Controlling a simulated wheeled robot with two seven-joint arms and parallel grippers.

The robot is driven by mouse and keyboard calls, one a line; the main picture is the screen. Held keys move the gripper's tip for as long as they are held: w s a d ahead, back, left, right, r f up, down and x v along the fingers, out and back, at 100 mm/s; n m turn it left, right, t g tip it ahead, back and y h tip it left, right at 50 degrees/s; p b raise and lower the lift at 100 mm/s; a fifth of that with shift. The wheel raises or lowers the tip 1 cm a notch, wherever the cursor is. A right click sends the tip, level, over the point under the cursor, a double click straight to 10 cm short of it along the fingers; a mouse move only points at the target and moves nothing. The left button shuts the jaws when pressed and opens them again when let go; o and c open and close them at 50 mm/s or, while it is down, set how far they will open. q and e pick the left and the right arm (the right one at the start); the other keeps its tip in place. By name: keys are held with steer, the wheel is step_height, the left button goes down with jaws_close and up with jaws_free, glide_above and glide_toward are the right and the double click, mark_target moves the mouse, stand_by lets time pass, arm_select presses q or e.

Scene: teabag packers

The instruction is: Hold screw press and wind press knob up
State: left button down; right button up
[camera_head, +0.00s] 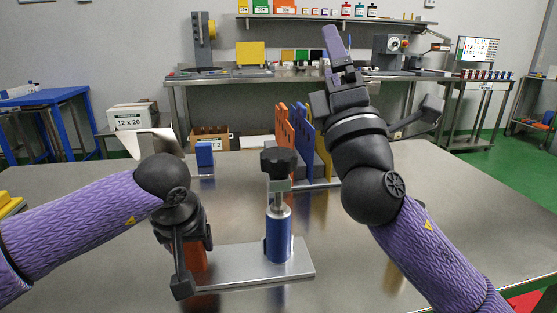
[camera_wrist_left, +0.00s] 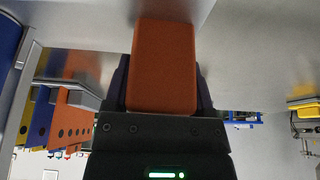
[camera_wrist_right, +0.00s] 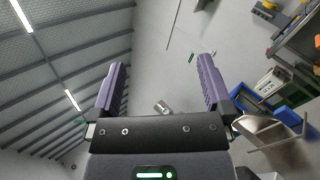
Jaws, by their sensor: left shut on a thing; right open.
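The screw press stands on the table in the head view, with a flat silver base plate (camera_head: 245,268), a blue cylinder (camera_head: 279,236) and a black knob (camera_head: 278,160) on top. An orange block (camera_head: 197,258) rises at the left end of the plate. My left gripper (camera_head: 194,240) is shut on this orange block, which fills its jaws in the left wrist view (camera_wrist_left: 163,65). My right gripper (camera_head: 336,48) is raised, pointing up, to the right of the knob and apart from it. Its jaws are open and empty in the right wrist view (camera_wrist_right: 161,85).
A rack with orange, blue and yellow upright pieces (camera_head: 304,130) stands just behind the press. A small blue block (camera_head: 205,155) is at the table's back left. The table (camera_head: 480,195) is bare at right. A back bench (camera_head: 290,77) holds machines.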

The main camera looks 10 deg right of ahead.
steer(key=s+a, duration=0.3)
steer(key=a, duration=0.3)
steer(key=n+g+h, duration=0.4)
steer(key=n+g, duration=0.5)
steer(key=n, duration=0.2)
glide_toward(280, 169)
steer(key=shift+n, duration=0.3)
steer(key=w, duration=0.4)
steer(key=w+d, duration=0.1)
steer(key=w, duration=0.7)
steer(key=shift+w+d+f, duration=0.15)
steer(key=shift+w+d, duration=0.05)
steer(key=shift+d, duration=0.15)
steer(key=c, duration=1.2)
steer(key=shift+o, duration=0.2)
